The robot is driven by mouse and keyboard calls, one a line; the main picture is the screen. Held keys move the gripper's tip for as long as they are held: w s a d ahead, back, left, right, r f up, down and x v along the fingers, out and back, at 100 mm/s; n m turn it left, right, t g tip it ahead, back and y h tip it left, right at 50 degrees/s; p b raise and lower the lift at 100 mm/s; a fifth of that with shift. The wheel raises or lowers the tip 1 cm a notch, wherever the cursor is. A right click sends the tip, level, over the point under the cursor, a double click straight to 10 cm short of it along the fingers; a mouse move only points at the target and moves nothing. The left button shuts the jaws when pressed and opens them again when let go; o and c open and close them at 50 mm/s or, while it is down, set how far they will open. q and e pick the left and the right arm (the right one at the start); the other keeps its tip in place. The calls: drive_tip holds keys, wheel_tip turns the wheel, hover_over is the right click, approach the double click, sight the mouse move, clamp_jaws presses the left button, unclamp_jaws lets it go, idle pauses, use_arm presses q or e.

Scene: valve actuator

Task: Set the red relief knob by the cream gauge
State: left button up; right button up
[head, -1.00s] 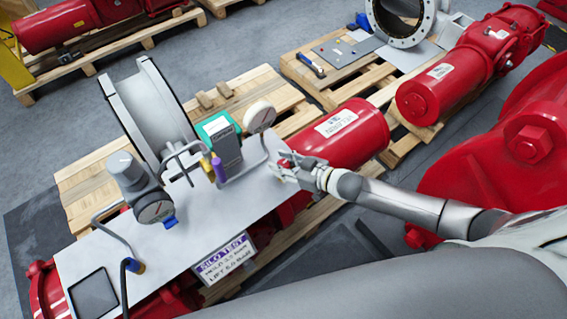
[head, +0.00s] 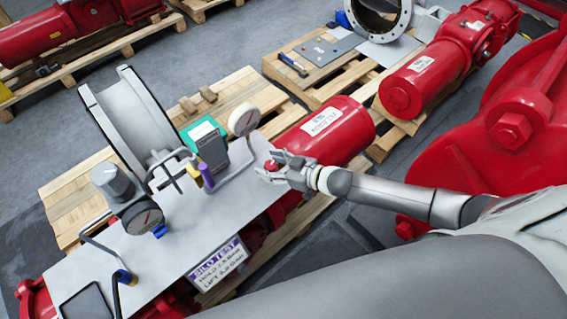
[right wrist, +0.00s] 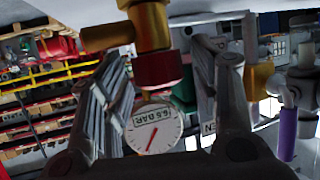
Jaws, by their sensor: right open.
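The red relief knob (head: 271,165) sits at the right edge of the grey bench plate (head: 185,245). In the right wrist view the knob (right wrist: 158,70) hangs below a brass fitting (right wrist: 150,27). My right gripper (head: 274,168) is open, with its fingers on either side of the knob in the wrist view (right wrist: 158,88); I see no clear grip on it. The cream gauge (head: 243,121) stands on a bent pipe behind the knob. My left gripper is not in view.
A purple-handled valve (head: 206,173), a dark box (head: 211,150), a second gauge (head: 146,219) and a tablet (head: 87,302) crowd the plate. A red cylinder (head: 330,130) lies behind my right gripper.

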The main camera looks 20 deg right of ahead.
drive_tip(key=v, duration=1.1)
drive_tip(key=shift+s+d, duration=0.15)
drive_tip(key=shift+s, duration=0.1)
drive_tip(key=d+f+m+h+b, duration=0.15)
drive_tip(key=d+f+h, duration=0.4)
drive_tip(key=f, duration=0.75)
drive_tip(key=s+d+f+m+g+h, duration=0.1)
drive_tip(key=s+d+f, duration=0.25)
drive_tip(key=f, duration=0.35)
drive_tip(key=s+d+f+m+g+h, duration=0.1)
drive_tip(key=s+d+f+m+g, duration=0.1)
drive_tip(key=s+f, duration=0.35)
drive_tip(key=s+a+f+g, duration=0.3)
drive_tip(key=s+f, duration=0.6)
drive_tip(key=s, duration=0.4)
drive_tip(key=s+a+f+g+b, duration=0.1)
drive_tip(key=s+a+f+g, duration=0.2)
drive_tip(key=s, duration=0.9)
drive_tip(key=a+f, duration=0.3)
drive_tip(key=f, duration=0.2)
drive_tip(key=shift+s+f+m+g+h+b, duration=0.3)
drive_tip(key=shift+s+f+m+h, duration=0.05)
drive_tip(key=shift+s+f, duration=0.05)
drive_tip(key=shift+a, duration=0.1)
